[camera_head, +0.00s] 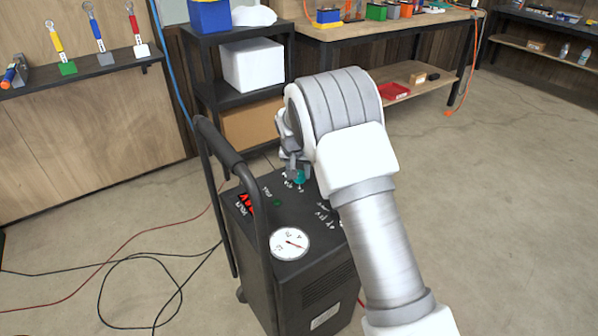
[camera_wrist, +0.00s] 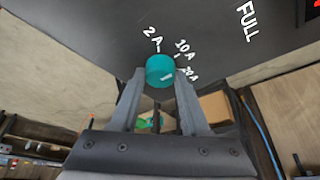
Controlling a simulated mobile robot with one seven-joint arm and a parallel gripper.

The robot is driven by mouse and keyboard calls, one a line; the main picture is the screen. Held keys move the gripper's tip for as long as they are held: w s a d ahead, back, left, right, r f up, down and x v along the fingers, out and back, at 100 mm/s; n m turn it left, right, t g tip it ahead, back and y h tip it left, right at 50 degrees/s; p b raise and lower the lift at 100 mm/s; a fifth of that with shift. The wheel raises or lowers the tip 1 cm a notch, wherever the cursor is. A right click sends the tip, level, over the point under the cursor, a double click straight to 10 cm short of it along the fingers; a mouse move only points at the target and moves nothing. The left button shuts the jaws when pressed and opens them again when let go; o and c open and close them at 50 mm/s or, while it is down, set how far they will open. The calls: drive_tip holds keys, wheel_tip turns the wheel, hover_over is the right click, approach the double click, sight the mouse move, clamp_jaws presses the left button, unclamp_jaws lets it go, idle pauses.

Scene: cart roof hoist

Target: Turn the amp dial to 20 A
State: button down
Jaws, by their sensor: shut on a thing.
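The amp dial (camera_wrist: 159,66) is a teal round knob on the dark top panel of the charger cart (camera_head: 315,285). In the wrist view my gripper (camera_wrist: 160,76) has one finger on each side of the knob, shut on it. White labels 2 A, 10 A and 20 A fan around the knob from upper left to right. A pale mark shows on the knob's lower right, on the side of the 20 A label; its exact setting is hard to tell. In the head view the teal knob (camera_head: 300,177) shows just under my gripper (camera_head: 294,172), partly hidden.
The cart's black handle (camera_head: 232,160) rises left of the panel. A black shelf (camera_head: 205,95) stands behind. Cables (camera_head: 150,258) lie on the floor at left; floor at right is clear.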

drive_tip(key=m+h+p, duration=0.1)
drive_tip(key=m, duration=0.2)
drive_tip(key=m+g+h+p, duration=0.1)
drive_tip(key=m, duration=0.2)
drive_tip(key=shift+a, duration=0.2)
drive_tip(key=m+g+h+p, duration=0.1)
drive_tip(key=m, duration=0.3)
drive_tip(key=shift+w+m, duration=0.15)
drive_tip(key=shift+m, duration=0.15)
drive_tip(key=shift+g, duration=0.3)
drive_tip(key=shift+c, duration=1.9)
unclamp_jaws()
